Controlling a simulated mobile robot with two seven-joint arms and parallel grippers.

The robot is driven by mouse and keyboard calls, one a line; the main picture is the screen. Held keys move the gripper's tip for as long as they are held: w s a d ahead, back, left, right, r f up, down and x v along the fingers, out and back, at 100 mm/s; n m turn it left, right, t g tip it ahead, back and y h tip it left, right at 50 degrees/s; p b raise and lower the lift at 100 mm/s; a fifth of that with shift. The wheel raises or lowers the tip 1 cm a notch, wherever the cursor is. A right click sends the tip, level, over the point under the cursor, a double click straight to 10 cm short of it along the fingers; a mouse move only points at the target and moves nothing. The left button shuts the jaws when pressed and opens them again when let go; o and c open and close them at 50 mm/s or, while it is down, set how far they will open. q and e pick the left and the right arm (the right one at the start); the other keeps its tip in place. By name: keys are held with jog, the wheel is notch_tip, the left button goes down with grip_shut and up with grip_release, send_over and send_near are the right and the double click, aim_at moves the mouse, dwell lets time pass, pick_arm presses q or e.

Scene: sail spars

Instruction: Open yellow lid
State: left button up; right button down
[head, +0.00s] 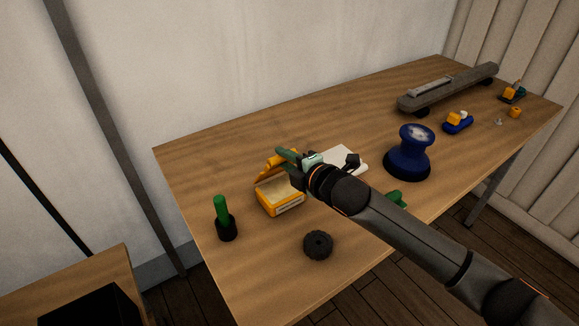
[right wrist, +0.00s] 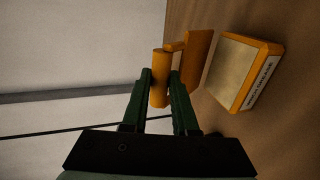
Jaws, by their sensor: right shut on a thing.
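A small yellow box (head: 281,205) with a white label on its front sits on the left part of the table. Its beige upper face is visible in the right wrist view, where the box (right wrist: 246,72) lies at the right. The yellow lid (right wrist: 196,58) is tilted up at the box's far side, with a cylindrical yellow handle (right wrist: 160,65). My right gripper (right wrist: 160,88), with green fingers, is shut on this handle. In the head view the right gripper (head: 284,158) is above the back of the box and partly hides the lid (head: 266,166). My left gripper is not in view.
A green-handled tool in a black holder (head: 225,222) stands left of the box, and a black knobbed wheel (head: 318,244) lies in front. A white pad (head: 346,160) and a blue spool-shaped stand (head: 408,155) are to the right. A grey skateboard-like object (head: 448,88) lies farther back.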

jog(key=shift+w+a+r, duration=0.15)
jog(key=shift+w+a+r, duration=0.25)
jog(key=shift+w+a, duration=0.15)
jog(key=shift+w, duration=0.15)
jog(key=shift+w+a+r, duration=0.2)
jog(key=shift+w+a, duration=0.15)
jog(key=shift+w, duration=0.15)
jog(key=c, duration=0.6)
grip_release()
jog(key=shift+s+f, duration=0.1)
jog(key=shift+d+f, duration=0.1)
jog(key=shift+f, duration=0.05)
